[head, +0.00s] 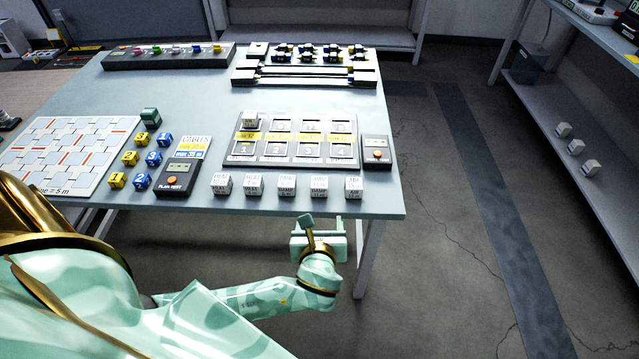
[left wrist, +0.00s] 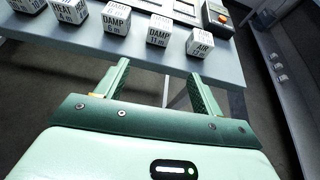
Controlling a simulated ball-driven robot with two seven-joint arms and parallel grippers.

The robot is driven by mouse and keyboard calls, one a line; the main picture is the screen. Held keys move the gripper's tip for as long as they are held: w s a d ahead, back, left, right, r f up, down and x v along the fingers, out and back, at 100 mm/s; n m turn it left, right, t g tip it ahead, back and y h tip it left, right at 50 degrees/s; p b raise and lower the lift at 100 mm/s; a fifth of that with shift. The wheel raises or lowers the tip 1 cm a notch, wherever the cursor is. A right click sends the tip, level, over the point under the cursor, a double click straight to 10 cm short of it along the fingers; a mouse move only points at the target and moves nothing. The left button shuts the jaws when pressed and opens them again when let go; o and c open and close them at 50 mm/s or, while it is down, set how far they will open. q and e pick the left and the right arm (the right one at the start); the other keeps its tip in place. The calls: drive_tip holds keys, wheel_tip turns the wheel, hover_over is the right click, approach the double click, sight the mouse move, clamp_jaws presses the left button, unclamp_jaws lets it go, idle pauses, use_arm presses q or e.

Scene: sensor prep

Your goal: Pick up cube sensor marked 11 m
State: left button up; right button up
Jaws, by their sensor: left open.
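Several white cube sensors stand in a row along the table's front edge. The fourth from the left (head: 319,187) appears to read "DAMP 11 m" in the left wrist view (left wrist: 158,31). Beside it are a "DAMP" cube (left wrist: 115,18) on its left and an "AIR" cube (left wrist: 200,42) on its right; their small lower print is hard to read. My left gripper (head: 318,232) is open and empty, off the table's front edge. In the left wrist view its fingers (left wrist: 159,72) point toward the fourth cube, with a gap between. My right gripper is not in view.
Behind the cubes lies a numbered tray (head: 230,160) with one cube in its back left slot. A control box (head: 376,153) stands right of it. Yellow and blue cubes (head: 153,159) and a "CABLES" device (head: 178,178) are at the left. The table edge (head: 385,211) lies between gripper and cubes.

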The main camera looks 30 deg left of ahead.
sight(319, 191)
use_arm(q)
drive_tip(key=b+x, duration=0.1)
drive_tip(key=x, duration=0.2)
drive_tip(key=r+b+x, duration=0.1)
drive_tip(key=x, duration=0.2)
drive_tip(key=b+x, duration=0.1)
drive_tip(key=x, duration=0.3)
drive_tip(key=shift+w+a+r+b, duration=0.25)
drive_tip(key=shift+w+r+b, duration=0.1)
drive_tip(key=shift+w+b, duration=0.1)
drive_tip(key=b+x, duration=0.1)
drive_tip(key=x, duration=0.1)
drive_tip(key=b+x, duration=0.1)
drive_tip(key=x, duration=0.2)
drive_tip(key=shift+a+f, duration=0.2)
drive_tip(key=shift+a, duration=0.2)
drive_tip(key=shift+a+b, duration=0.1)
drive_tip(key=shift+b, duration=0.2)
drive_tip(key=shift+r, duration=0.15)
drive_tip(key=c, duration=1.1)
